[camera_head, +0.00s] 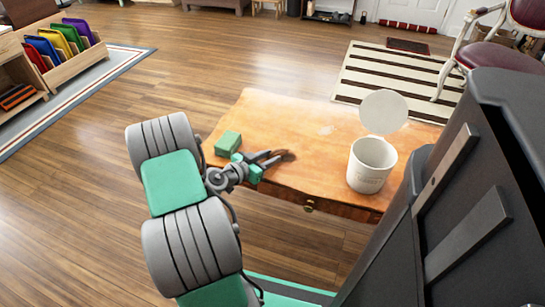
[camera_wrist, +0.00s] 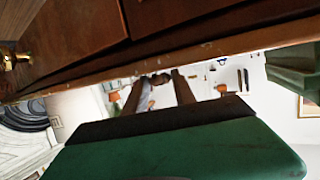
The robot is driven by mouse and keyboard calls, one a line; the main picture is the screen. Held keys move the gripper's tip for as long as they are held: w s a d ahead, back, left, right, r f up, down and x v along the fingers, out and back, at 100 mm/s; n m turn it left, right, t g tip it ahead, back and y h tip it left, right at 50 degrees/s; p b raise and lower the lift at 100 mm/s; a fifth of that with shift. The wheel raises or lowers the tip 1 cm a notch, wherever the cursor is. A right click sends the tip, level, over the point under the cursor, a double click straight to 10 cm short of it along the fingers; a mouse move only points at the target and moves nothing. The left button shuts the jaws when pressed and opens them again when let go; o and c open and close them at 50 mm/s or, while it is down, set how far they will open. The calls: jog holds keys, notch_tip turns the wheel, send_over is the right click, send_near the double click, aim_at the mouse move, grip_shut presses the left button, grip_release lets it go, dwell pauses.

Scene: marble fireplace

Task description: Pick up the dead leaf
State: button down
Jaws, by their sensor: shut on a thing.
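The dead leaf (camera_head: 287,156) is a small brown, curled shape at the tips of my gripper (camera_head: 273,157), over the left part of the wooden table in the head view. My gripper is shut on it, and the fingers hide part of the leaf. In the wrist view my two dark fingers (camera_wrist: 158,88) point up from the green gripper body, with a small brownish bit of leaf (camera_wrist: 158,79) between their tips. Whether the leaf still touches the tabletop I cannot tell.
A pale round disc (camera_head: 384,112) shows just behind the canister. A striped rug (camera_head: 390,80) and chair (camera_head: 495,45) stand beyond. Open floor lies left.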

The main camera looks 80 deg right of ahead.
jog(key=r+p, duration=0.2)
jog(key=r, duration=0.2)
jog(key=shift+a+r, duration=0.15)
jog(key=shift+a, duration=0.05)
jog(key=a+r+p, duration=0.2)
jog(key=a+r, duration=0.2)
jog(key=a, duration=0.2)
jog(key=w+a+r+p, duration=0.1)
jog(key=a+r+p, duration=0.1)
jog(key=a+r, duration=0.2)
jog(key=a, duration=0.3)
jog(key=shift+a+r+p, duration=0.3)
jog(key=shift+r+p, duration=0.1)
